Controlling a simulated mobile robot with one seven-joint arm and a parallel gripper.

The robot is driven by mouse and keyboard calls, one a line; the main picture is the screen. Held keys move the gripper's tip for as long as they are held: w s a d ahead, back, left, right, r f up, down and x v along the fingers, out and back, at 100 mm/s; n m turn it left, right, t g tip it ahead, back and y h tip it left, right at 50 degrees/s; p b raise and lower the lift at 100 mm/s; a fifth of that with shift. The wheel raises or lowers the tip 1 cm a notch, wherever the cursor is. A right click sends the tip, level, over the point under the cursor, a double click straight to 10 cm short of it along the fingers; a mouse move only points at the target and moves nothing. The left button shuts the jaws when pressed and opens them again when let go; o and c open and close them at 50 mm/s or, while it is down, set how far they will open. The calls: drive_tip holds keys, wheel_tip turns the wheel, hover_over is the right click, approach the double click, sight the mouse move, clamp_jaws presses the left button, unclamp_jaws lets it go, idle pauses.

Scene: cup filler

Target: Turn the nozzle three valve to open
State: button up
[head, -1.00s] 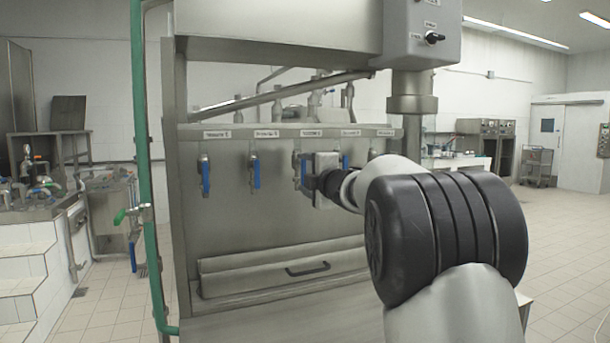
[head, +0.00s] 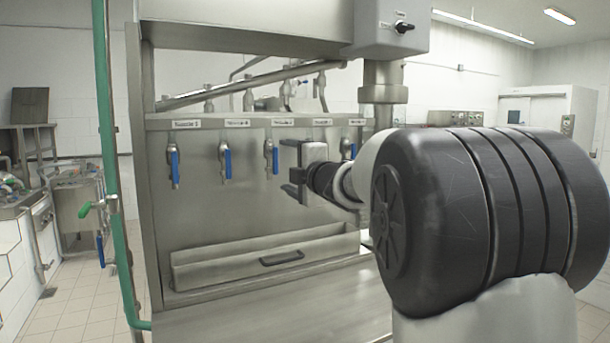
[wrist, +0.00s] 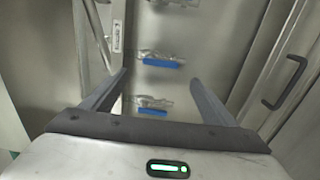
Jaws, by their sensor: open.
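A row of valves with blue lever handles is mounted on the steel front panel (head: 215,210). The first valve (head: 173,168), second valve (head: 226,165) and third valve (head: 271,160) from the left have handles hanging straight down. Another blue handle (head: 347,150) shows partly behind my arm.
A steel trough with a black handle (head: 282,257) sits below the valves, above a steel ledge (head: 270,310). A green pipe (head: 112,180) runs up the machine's left side. A control box (head: 392,28) overhangs at upper right. Tiled floor is free at left.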

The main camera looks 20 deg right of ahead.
drive_tip(key=s+d, duration=0.2)
drive_tip(key=s, duration=0.7)
drive_tip(key=shift+s, duration=0.35)
